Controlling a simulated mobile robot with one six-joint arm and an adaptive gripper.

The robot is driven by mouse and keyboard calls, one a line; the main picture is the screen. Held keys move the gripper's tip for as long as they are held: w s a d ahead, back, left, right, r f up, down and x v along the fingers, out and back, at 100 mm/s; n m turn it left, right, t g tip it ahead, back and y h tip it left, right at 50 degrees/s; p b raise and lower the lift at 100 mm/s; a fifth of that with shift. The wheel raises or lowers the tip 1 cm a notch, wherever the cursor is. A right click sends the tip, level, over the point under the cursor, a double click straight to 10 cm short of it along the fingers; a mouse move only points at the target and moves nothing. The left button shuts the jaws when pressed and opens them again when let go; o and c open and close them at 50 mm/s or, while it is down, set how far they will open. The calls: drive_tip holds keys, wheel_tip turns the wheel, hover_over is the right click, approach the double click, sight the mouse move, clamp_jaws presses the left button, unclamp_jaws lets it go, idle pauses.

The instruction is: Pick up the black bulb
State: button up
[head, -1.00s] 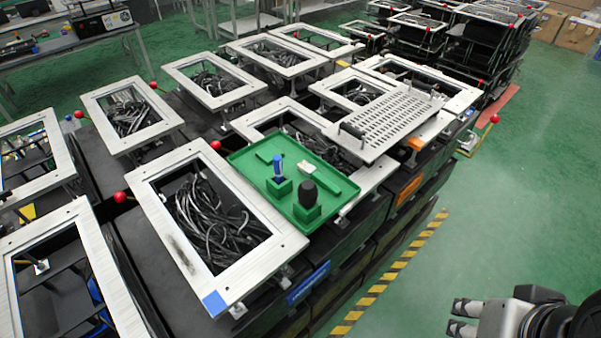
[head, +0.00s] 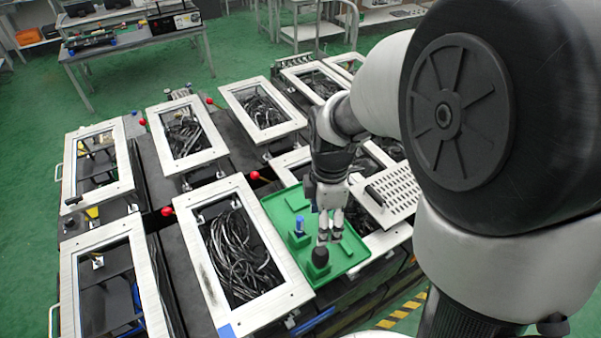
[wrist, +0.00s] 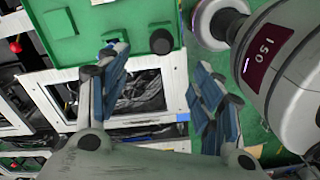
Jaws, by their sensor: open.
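The black bulb (head: 320,257) stands upright in a green square holder (head: 317,270) on the green tray (head: 345,262). In the wrist view the black bulb (wrist: 161,41) shows near the tray's edge, beyond the gap between my fingers. My gripper (head: 329,238) points down over the tray, just above and slightly to the right of the bulb in the head view. Its fingers (wrist: 160,66) are spread, with nothing between them. I cannot tell the exact height between the fingertips and the bulb.
A blue-topped piece (head: 299,225) stands in another green holder left of the bulb. A perforated metal plate (head: 390,195) with a black handle lies to the right. White frames with black cables (head: 240,252) surround the tray. My arm hides the right side of the head view.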

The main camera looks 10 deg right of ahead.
sight(321, 250)
wheel_tip(321, 250, down, 10)
drive_tip(key=shift+s+f+b, duration=0.1)
drive_tip(key=shift+s+b, duration=0.05)
drive_tip(key=shift+b, duration=1)
drive_tip(key=shift+a+f+b, duration=0.15)
drive_tip(key=shift+f+b, duration=0.6)
drive_tip(key=shift+f, duration=2.05)
drive_tip(key=shift+c, duration=0.2)
drive_tip(key=c, duration=1)
drive_tip(key=shift+r, duration=0.15)
